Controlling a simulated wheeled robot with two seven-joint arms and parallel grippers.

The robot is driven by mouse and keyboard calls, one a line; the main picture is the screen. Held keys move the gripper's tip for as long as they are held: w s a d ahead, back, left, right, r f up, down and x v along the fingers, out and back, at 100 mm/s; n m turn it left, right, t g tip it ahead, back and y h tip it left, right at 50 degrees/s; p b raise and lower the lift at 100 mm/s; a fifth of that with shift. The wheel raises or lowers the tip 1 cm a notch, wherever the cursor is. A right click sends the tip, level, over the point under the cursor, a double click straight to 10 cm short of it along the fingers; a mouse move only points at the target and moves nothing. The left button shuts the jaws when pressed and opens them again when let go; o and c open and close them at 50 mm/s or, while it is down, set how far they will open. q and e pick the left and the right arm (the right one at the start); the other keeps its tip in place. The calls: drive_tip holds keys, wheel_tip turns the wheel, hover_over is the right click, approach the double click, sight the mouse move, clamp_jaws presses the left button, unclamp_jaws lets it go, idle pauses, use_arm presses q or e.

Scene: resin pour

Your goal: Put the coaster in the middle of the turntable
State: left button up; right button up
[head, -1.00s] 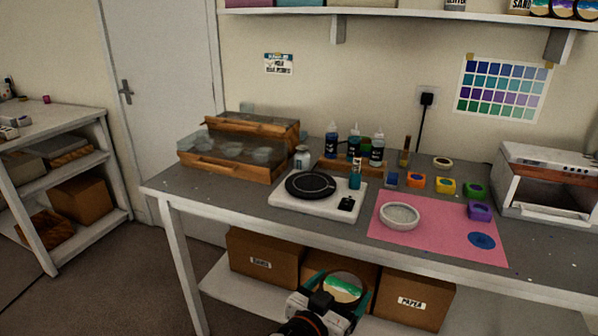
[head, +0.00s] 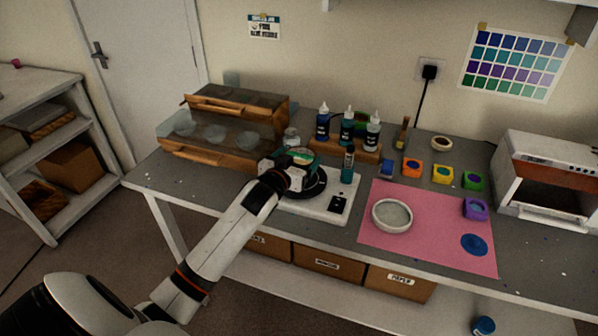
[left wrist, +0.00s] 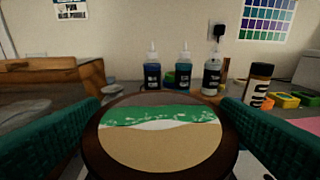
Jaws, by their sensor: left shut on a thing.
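The coaster (left wrist: 160,140) is round with a brown rim and bands of green, white and tan. In the left wrist view it sits between the two teal fingers of my left gripper (left wrist: 160,124), which is shut on it. In the head view my left gripper (head: 294,162) holds the coaster (head: 300,154) at the turntable. The turntable has a black disc (head: 316,190) on a white base (head: 312,208). My gripper hides part of the disc, and I cannot tell whether the coaster touches it. My right gripper is not in view.
A wood-framed clear case (head: 222,132) stands left of the turntable. A pink mat (head: 428,246) with a pale round mould (head: 392,215) lies to the right.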

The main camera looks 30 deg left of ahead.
use_arm(q)
drive_tip(key=shift+f, duration=2.8)
drive_tip(key=o, duration=0.8)
drive_tip(key=shift+f, duration=0.1)
drive_tip(key=b+v, duration=0.1)
drive_tip(key=v, duration=1.1)
